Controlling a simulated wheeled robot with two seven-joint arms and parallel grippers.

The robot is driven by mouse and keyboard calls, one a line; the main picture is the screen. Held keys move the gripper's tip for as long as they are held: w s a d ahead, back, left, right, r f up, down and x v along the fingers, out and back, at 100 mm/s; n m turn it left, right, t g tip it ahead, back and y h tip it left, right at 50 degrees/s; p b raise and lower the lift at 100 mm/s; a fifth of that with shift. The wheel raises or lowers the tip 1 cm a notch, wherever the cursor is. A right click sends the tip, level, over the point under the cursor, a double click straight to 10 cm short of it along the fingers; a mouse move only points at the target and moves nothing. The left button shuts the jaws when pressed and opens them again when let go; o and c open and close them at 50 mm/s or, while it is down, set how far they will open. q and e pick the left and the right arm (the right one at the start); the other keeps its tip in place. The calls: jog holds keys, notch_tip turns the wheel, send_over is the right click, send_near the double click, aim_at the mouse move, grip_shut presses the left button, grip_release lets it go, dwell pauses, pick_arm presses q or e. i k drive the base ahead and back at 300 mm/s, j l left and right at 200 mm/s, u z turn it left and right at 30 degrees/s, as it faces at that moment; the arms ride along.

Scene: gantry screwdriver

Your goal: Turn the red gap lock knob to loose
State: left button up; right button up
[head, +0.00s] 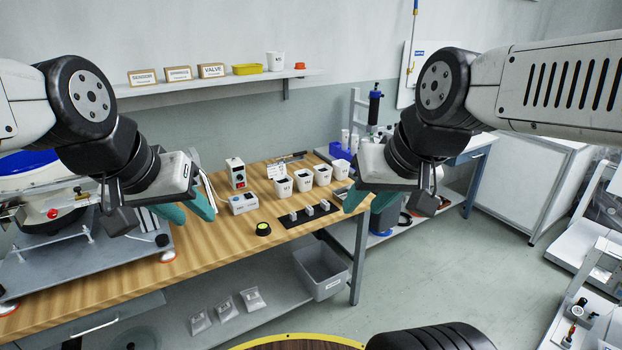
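A small red knob (52,213) shows on the front of the white machine with a blue bowl at the left end of the bench. Neither touches a knob.
The wooden bench (210,270) carries a control box (235,173), white cups (303,180), a black strip with grey blocks (308,214) and a round yellow-green button (263,229). A grey bin (321,271) sits below.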

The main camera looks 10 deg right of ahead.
aim_at(52, 213)
jog(key=u, duration=1.4)
jog(key=j+z, duration=0.15)
jog(key=z, duration=0.3)
jog(key=i+j+z, duration=0.1)
jog(key=z, duration=0.35)
jog(key=j+z, duration=0.25)
jog(key=z, duration=0.2)
jog(key=j+z, duration=0.2)
jog(key=j, duration=0.25)
jog(key=j+z, duration=0.15)
jog(key=j, duration=0.3)
jog(key=k+j+z, duration=0.2)
jog(key=j, duration=0.25)
jog(key=j+z, duration=0.15)
jog(key=j, duration=0.3)
jog(key=k+j+z, duration=0.2)
jog(key=j, duration=0.2)
jog(key=k+j+z, duration=0.15)
jog(key=j, duration=0.3)
jog(key=k+j, duration=0.15)
jog(key=j, duration=0.25)
jog(key=k+j, duration=0.15)
jog(key=j, duration=0.2)
jog(key=k+j, duration=0.15)
jog(key=j, duration=0.25)
jog(key=k+j, duration=0.15)
jog(key=j, duration=0.25)
jog(key=k+j, duration=0.15)
jog(key=j, duration=0.25)
